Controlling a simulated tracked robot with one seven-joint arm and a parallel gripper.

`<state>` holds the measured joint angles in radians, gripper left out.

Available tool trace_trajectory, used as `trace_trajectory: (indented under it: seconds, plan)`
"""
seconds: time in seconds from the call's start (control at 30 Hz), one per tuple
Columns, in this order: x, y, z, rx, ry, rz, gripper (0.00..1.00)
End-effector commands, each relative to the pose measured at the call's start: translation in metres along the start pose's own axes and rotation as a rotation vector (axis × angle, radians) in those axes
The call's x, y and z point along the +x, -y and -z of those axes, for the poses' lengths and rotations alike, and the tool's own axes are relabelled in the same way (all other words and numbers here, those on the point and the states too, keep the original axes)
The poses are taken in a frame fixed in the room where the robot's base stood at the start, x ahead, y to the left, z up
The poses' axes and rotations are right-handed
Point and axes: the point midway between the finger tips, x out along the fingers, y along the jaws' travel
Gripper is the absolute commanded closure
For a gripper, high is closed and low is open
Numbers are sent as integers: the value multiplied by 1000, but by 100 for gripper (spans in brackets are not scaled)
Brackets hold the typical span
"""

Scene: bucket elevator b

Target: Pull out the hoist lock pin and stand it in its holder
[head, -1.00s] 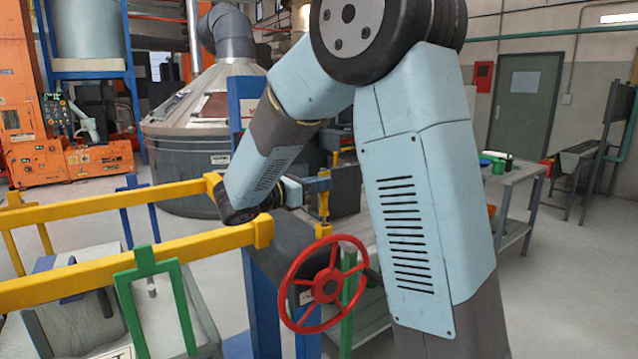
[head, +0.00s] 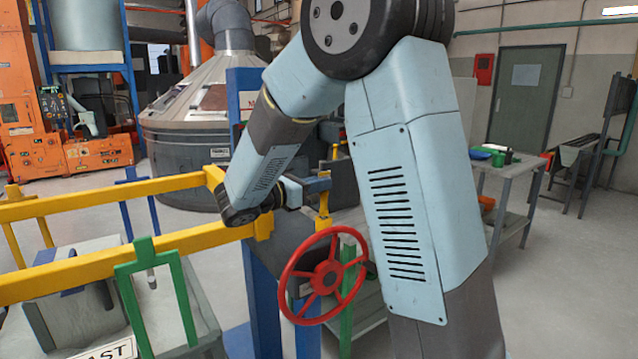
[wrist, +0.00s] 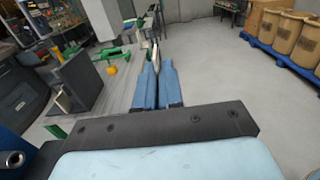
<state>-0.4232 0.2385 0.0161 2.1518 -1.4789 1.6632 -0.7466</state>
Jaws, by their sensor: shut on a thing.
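My gripper (wrist: 157,72) has two blue fingers pressed close together in the wrist view. A thin pale sliver, which looks like part of the lock pin (wrist: 155,53), shows at the fingertips; most of it is hidden. In the head view the gripper (head: 318,184) points right, beyond the end of the yellow rails. An upright yellow piece (head: 323,207) stands at its tip; I cannot tell whether this is the held part or a fixed one. I cannot make out the pin's holder for certain.
A red handwheel (head: 324,277) stands just in front of and below my gripper. Yellow rails (head: 130,258) run to the left, with a green frame (head: 158,268) before them. A grey bench (head: 512,190) stands right. Open floor shows in the wrist view (wrist: 220,75).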

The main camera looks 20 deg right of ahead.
Motion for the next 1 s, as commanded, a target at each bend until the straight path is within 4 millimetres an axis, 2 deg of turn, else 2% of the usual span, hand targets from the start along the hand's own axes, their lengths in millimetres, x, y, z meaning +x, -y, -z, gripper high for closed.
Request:
trace_trajectory:
  seconds: [0.37, 0.4, 0.7, 1.0]
  plan:
    - [0, 0, 8, -2, 0, 0, 100]
    - [0, 0, 8, -1, 0, 0, 92]
    - [0, 0, 8, 0, 0, 0, 63]
    - [-2, 0, 8, 0, 0, 0, 63]
